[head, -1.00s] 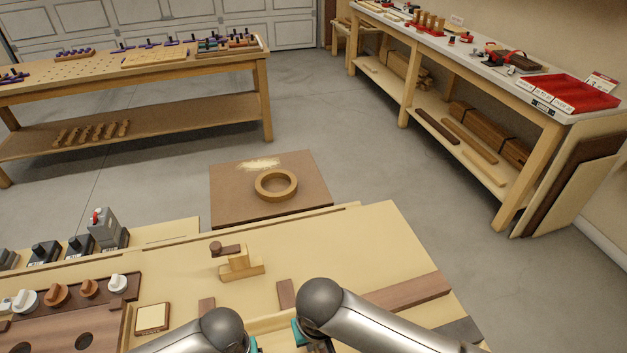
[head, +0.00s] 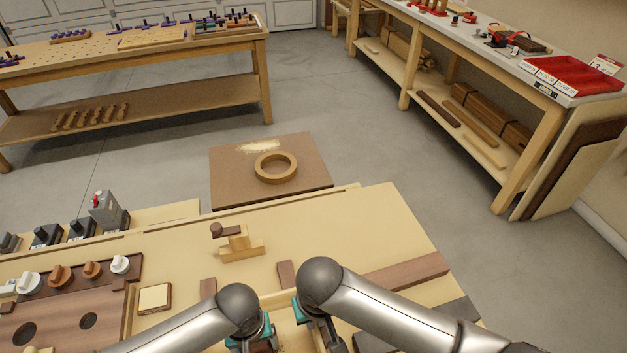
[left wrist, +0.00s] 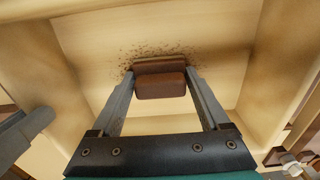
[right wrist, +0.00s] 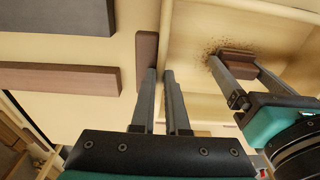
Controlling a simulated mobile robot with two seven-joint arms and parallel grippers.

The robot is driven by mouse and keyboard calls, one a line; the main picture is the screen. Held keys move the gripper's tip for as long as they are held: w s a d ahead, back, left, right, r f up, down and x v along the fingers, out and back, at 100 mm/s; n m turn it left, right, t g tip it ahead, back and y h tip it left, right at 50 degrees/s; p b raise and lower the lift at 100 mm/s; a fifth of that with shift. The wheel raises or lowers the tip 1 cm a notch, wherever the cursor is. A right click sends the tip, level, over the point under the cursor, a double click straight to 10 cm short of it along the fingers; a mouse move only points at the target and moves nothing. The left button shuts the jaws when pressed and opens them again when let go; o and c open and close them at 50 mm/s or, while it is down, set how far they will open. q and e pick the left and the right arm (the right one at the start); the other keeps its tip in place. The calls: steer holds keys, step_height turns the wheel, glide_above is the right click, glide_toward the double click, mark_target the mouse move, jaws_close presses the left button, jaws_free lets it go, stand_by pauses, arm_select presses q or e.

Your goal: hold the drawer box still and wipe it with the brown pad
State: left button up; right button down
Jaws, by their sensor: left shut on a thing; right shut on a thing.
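The pale wooden drawer box (head: 284,326) lies at the near edge of the bench, partly hidden by my arms in the head view. In the left wrist view, its floor (left wrist: 95,55) carries dark specks around the brown pad (left wrist: 160,84). My left gripper (left wrist: 160,76) is shut on the pad, inside the box and down at its floor; contact with the floor looks likely. My right gripper (right wrist: 160,74) is shut on the box's side wall (right wrist: 167,25), its fingers on either side. The pad (right wrist: 236,62) also shows in the right wrist view.
Brown wooden strips (head: 404,276) lie to the right of the box. A small block stand (head: 241,250) and a framed pale tile (head: 154,297) sit beyond and left. A panel with knobs (head: 70,300) fills the left side. The bench beyond the box is mostly clear.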

mark_target(277, 351)
arm_select(q)
steer(key=shift+w+d+f, duration=0.1)
steer(key=shift+w+d, duration=0.15)
steer(key=shift+d, duration=0.65)
steer(key=shift+w+d+f, duration=0.1)
steer(key=shift+w+d, duration=0.1)
steer(key=shift+d, duration=0.65)
steer(key=shift+s+d+r, duration=0.1)
steer(key=shift+s+d, duration=0.15)
steer(key=shift+s, duration=0.15)
steer(key=shift+s+a+r, duration=0.1)
steer(key=shift+s+a, duration=0.1)
steer(key=shift+a, duration=0.8)
steer(key=shift+s+a+r, duration=0.1)
steer(key=shift+s+a, duration=0.05)
steer(key=shift+a, duration=0.85)
steer(key=shift+s+a+f, duration=0.1)
steer(key=shift+s+a, duration=0.15)
steer(key=shift+a, duration=0.6)
steer(key=shift+s+a+f, duration=0.1)
steer(key=shift+s+a, duration=0.15)
steer(key=shift+a, duration=0.6)
steer(key=shift+w+d+r, duration=0.1)
steer(key=shift+w+d, duration=0.2)
steer(key=shift+d, duration=0.65)
steer(key=shift+w+d+r, duration=0.1)
steer(key=shift+w+d, duration=0.15)
steer(key=shift+d, duration=0.65)
